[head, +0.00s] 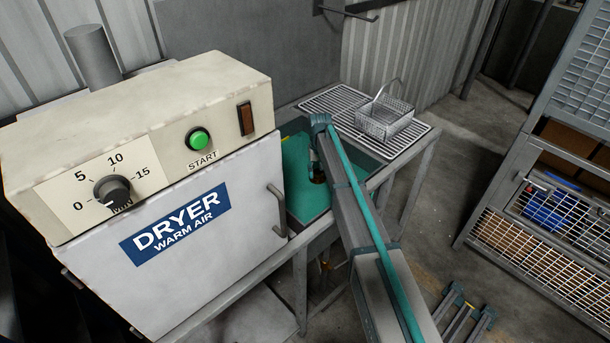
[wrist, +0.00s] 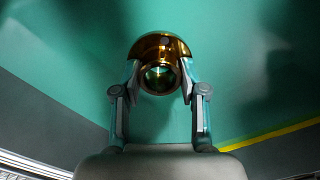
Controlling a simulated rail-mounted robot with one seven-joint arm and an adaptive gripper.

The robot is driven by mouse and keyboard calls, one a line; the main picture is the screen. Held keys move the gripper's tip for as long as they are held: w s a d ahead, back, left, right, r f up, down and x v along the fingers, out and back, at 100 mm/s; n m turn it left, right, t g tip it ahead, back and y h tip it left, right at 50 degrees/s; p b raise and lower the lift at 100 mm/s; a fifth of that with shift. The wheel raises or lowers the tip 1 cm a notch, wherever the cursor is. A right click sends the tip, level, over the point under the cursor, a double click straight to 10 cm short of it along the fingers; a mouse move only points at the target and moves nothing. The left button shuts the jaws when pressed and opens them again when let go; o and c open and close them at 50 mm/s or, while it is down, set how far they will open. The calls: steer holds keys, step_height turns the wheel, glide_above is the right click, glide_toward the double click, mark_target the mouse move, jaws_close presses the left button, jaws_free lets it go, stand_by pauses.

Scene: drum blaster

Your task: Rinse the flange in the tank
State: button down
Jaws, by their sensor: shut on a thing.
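The flange (wrist: 160,44) is a shiny gold-coloured ring with a hole through it and a wider rim. In the wrist view my gripper (wrist: 158,82) is shut on it, one finger on each side. The tank (head: 308,200) with its teal inside lies right of the dryer in the head view. My arm reaches over it, and my gripper (head: 318,170) is mostly hidden behind the arm. Teal fills most of the wrist view behind the flange. I cannot tell whether the flange touches the liquid.
The dryer (head: 180,215) with dial and green start button stands close left of the tank, its handle (head: 277,210) sticking out. A wire basket (head: 385,118) sits on the slotted drainboard (head: 345,98) behind. A mesh cage (head: 550,200) stands at right.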

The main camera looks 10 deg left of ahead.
step_height(320, 180, up, 15)
steer(key=p, duration=0.6)
stand_by(0.3)
steer(key=shift+f, duration=0.1)
stand_by(1.2)
